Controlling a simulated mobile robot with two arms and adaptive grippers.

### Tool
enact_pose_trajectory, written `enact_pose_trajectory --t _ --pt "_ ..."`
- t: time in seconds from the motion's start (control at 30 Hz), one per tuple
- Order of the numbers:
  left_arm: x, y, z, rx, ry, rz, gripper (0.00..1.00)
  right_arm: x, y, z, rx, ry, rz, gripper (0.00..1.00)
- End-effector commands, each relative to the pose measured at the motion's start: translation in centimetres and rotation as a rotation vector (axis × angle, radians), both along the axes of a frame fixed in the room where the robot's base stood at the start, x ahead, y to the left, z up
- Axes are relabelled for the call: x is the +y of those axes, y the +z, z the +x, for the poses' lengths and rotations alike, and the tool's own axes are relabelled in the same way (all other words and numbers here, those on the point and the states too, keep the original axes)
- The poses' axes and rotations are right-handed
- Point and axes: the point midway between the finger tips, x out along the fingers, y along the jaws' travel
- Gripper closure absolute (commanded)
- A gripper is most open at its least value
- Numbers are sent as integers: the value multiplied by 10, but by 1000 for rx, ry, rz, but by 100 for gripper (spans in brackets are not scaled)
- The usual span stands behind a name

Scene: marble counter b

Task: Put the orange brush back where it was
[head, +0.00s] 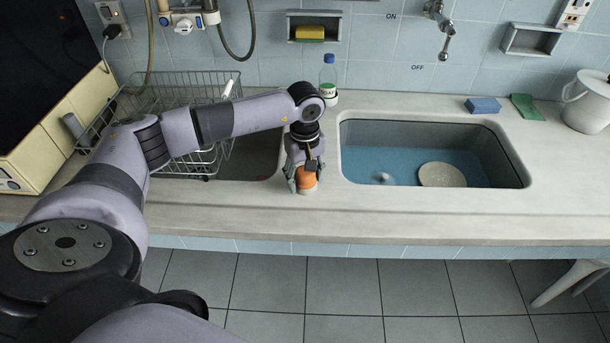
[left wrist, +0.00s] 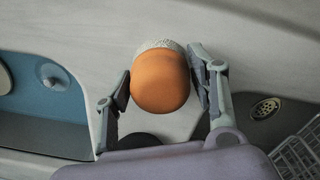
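The orange brush (head: 306,179) has a rounded orange top and a pale bristle end that points down. It is upright on or just above the counter strip between the two sinks; I cannot tell if it touches. My left gripper (head: 305,180) reaches down over it with a finger on each side. My right gripper is not in view.
A water-filled sink (head: 400,165) holding a pale round plate (head: 442,175) lies right of the brush. A wire dish rack (head: 180,95) stands left over the other sink. A bottle (head: 328,78) stands behind. A blue sponge (head: 483,105) and green pad (head: 527,107) lie back right.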

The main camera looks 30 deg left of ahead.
Motion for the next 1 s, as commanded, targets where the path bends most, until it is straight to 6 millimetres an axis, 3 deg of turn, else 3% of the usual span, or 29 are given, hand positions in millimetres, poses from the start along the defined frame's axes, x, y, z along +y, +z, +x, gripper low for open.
enact_pose_trajectory --t 0.2,0.6,1.0 --pt "0 0 0 0 0 0 32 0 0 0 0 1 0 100" --pt "0 8 1 -2 0 0 32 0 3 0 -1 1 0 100" --pt "0 87 0 -5 1 0 32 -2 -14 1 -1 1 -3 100"
